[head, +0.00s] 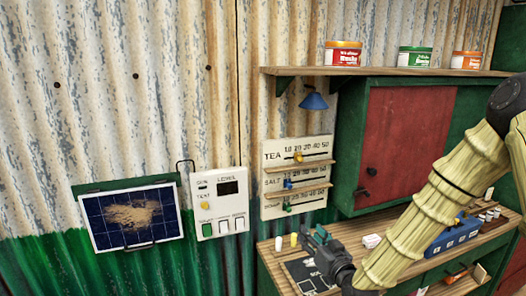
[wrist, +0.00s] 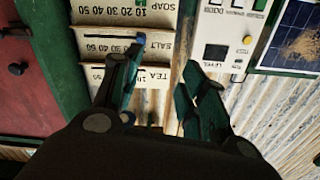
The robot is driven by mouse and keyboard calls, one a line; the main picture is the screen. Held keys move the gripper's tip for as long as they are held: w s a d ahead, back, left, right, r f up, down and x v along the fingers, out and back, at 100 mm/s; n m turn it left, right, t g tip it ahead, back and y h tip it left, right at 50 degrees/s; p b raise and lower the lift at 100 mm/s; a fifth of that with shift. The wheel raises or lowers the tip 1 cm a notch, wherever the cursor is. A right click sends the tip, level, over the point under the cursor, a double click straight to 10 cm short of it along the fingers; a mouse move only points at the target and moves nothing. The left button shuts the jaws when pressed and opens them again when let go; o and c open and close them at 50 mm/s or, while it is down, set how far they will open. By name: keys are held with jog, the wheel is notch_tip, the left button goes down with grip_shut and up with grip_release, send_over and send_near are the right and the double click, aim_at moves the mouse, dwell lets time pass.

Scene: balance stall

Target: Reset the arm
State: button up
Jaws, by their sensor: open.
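My arm (head: 440,205) reaches down from the right in the head view, in a sleeve like bamboo. My gripper (head: 322,240) is low over the counter, in front of the price board. In the wrist view my gripper (wrist: 160,85) is open, its two fingers apart with nothing between them. The wrist picture is upside down, with the board's TEA, SALT and SOAP rows (wrist: 140,45) beyond the fingers.
The counter (head: 274,262) carries a dark mat (head: 300,272), small pale pieces and a blue box (head: 452,236). A red-doored cabinet (head: 405,140) and a shelf of tins (head: 343,54) stand above. A switch panel (head: 218,205) and a dusty solar panel (head: 132,216) are at left.

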jog(key=s+f+g+h+b, duration=0.1)
jog(key=s+f+g+b, duration=0.3)
jog(key=f, duration=0.6)
jog(key=s+d+f+g+h+p, duration=0.1)
jog(key=s+f, duration=0.5)
jog(key=f, duration=0.4)
jog(key=s+f+g+h+b, duration=0.1)
jog(key=s+f+g+b, duration=0.15)
jog(key=s+f, duration=0.6)
jog(key=s+d+f+g+h+b, duration=0.1)
jog(key=s+d+f+g, duration=0.1)
jog(key=s+f, duration=0.5)
jog(key=s+d+f+m+g+h+b, duration=0.1)
jog(key=s+f+g, duration=0.3)
jog(key=s, duration=0.7)
jog(key=s+d+f+g+h+b, duration=0.1)
jog(key=s+d+f+g+b, duration=0.1)
jog(key=s+f, duration=0.7)
jog(key=shift+s+d+f+m+g, duration=0.2)
jog(key=shift+d+f+m+g, duration=0.2)
jog(key=shift+d+g, duration=0.4)
jog(key=shift+d, duration=0.15)
